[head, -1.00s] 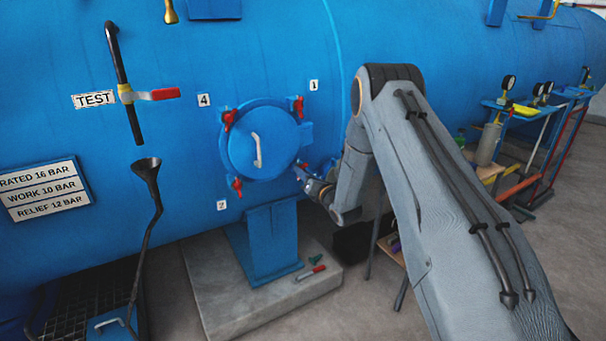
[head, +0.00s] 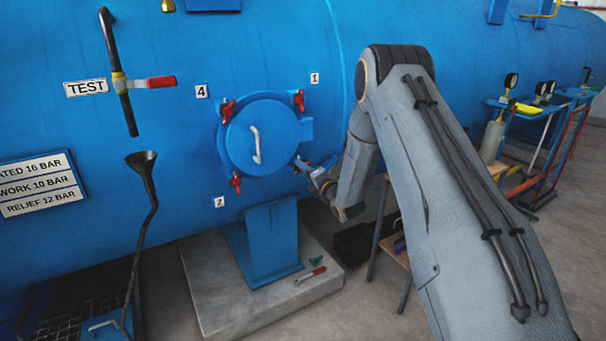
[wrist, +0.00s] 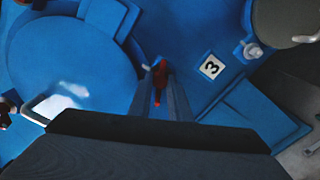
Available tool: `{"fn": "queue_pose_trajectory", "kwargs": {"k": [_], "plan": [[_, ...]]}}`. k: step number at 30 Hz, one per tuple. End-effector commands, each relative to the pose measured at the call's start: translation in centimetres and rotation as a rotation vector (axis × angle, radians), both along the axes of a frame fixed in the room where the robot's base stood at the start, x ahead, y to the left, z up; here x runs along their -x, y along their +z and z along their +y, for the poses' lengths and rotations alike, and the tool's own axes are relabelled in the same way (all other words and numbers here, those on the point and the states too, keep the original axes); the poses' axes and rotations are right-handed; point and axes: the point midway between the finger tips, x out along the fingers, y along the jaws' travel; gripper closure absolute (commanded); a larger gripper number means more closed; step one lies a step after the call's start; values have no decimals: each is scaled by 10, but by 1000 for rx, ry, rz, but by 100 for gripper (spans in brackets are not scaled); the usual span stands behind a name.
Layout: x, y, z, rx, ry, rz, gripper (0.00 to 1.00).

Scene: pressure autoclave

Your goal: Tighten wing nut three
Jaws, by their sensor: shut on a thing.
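The round blue door (head: 272,140) with a white handle (head: 256,146) is shut on the blue vessel. Red wing nut three (wrist: 161,68) is at the door's lower right rim, next to the label "3" (wrist: 211,67) in the wrist view. My gripper (wrist: 160,86) is shut on this wing nut, with a dark finger on each side of it. In the head view my gripper (head: 306,168) reaches the lower right of the door and hides most of the nut. Other red wing nuts are at the upper left (head: 227,111), upper right (head: 299,100) and lower left (head: 236,181).
A blue pedestal (head: 262,245) on a concrete slab (head: 210,290) stands below the door. A black funnel pipe (head: 151,200) and a red-handled test valve (head: 160,82) are at left. A wooden stool (head: 396,250) stands near my arm.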

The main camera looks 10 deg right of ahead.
Motion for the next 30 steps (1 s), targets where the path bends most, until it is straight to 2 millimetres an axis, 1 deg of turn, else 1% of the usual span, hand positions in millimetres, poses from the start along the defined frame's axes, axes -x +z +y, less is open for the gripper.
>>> {"fn": "queue_pose_trajectory", "kwargs": {"k": [30], "plan": [[0, 1, -1, -916, -2, 298, 100]]}}
